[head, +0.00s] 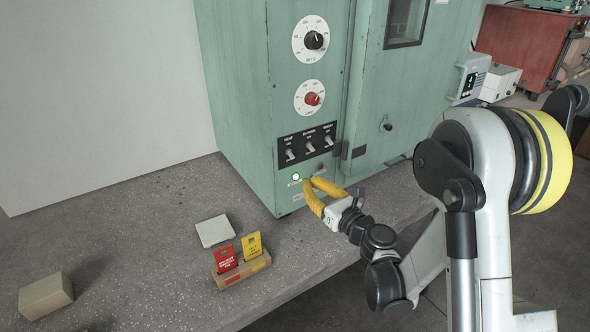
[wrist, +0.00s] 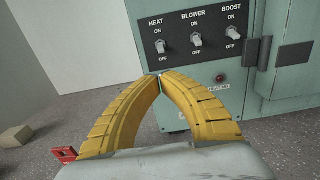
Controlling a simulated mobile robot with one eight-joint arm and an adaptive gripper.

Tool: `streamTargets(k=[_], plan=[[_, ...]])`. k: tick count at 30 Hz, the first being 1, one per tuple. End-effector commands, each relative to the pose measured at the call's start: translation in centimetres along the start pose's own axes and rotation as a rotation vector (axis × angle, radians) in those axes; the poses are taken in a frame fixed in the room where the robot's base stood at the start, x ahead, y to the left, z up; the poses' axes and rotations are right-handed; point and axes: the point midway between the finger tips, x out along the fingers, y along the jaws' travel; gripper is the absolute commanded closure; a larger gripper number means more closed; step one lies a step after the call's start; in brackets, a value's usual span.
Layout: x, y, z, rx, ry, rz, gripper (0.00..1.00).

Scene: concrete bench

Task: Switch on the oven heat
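The green oven (head: 235,85) stands on the bench. Its dark switch panel (head: 308,145) carries three toggles. The HEAT toggle (wrist: 160,46) is the leftmost and also shows in the head view (head: 290,154). BLOWER (wrist: 197,40) and BOOST (wrist: 233,33) are to its right. All three levers look alike and seem to point down, though the tilt is hard to read. My gripper (wrist: 158,75) has its yellow fingertips together with nothing visible between them. In the head view my gripper (head: 308,182) is just below the panel; contact with the oven front cannot be told.
A green lamp (head: 296,177) glows below the panel. Black (head: 313,40) and red (head: 312,99) knobs are above. On the bench are a holder with red (head: 225,258) and yellow (head: 252,246) cards, a pale pad (head: 215,231) and a beige block (head: 46,295).

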Motion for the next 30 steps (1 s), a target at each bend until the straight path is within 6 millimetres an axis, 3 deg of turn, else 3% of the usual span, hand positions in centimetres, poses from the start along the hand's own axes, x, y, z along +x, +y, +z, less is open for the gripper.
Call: streamTargets(k=[11, 24, 30], plan=[[0.6, 0.0, 0.3, -0.003, 0.001, 0.001, 1.0], [7.8, 0.1, -0.1, -0.004, 0.001, 0.001, 1.0], [9.7, 0.0, -0.1, -0.004, 0.001, 0.001, 1.0]])
